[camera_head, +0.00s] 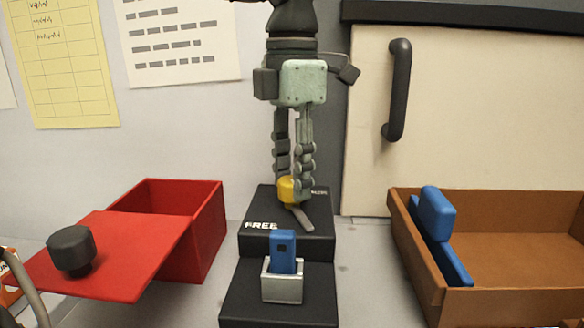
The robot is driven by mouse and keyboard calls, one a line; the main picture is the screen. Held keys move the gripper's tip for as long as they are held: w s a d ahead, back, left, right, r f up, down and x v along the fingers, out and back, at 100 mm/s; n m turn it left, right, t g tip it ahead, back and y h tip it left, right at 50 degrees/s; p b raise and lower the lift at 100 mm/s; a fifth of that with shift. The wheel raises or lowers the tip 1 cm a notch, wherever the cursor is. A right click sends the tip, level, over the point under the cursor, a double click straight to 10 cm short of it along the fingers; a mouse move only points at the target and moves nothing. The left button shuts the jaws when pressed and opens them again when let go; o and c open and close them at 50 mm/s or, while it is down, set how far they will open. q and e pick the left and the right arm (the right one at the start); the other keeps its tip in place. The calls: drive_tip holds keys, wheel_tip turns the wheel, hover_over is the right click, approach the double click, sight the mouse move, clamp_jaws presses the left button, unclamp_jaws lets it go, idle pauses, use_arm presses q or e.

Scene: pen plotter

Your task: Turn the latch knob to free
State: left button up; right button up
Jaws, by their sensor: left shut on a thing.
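The latch knob (287,190) is a small yellow piece on top of the black box in the middle of the camera_head view. A grey lever (300,218) reaches from it toward the front right. The word FREE (261,226) is printed in white on the box's left side; another label at the back right is partly hidden. My left gripper (290,183) comes down from above with its fingers pointing down. It is shut on the yellow knob, and its fingers cover part of it. My right gripper is not in the view.
A blue piece (283,250) stands in a silver holder (282,286) on the black lower step. A red box (206,235) with a tilted lid and black knob (72,250) is at left. A brown tray (500,205) with blue pieces is at right, below a handled door (399,90).

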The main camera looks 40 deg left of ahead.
use_arm(q)
drive_tip(key=m, duration=0.2)
drive_tip(key=shift+m, duration=0.3)
drive_tip(key=shift+m+p, duration=0.45)
drive_tip(key=shift+m, duration=0.45)
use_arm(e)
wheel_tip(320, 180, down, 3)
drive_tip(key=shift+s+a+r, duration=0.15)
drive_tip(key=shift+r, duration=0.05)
use_arm(q)
drive_tip(key=o, duration=1.2)
drive_tip(key=shift+c, duration=0.2)
drive_tip(key=shift+r, duration=0.25)
wheel_tip(320, 180, up, 12)
drive_tip(key=shift+f, duration=0.25)
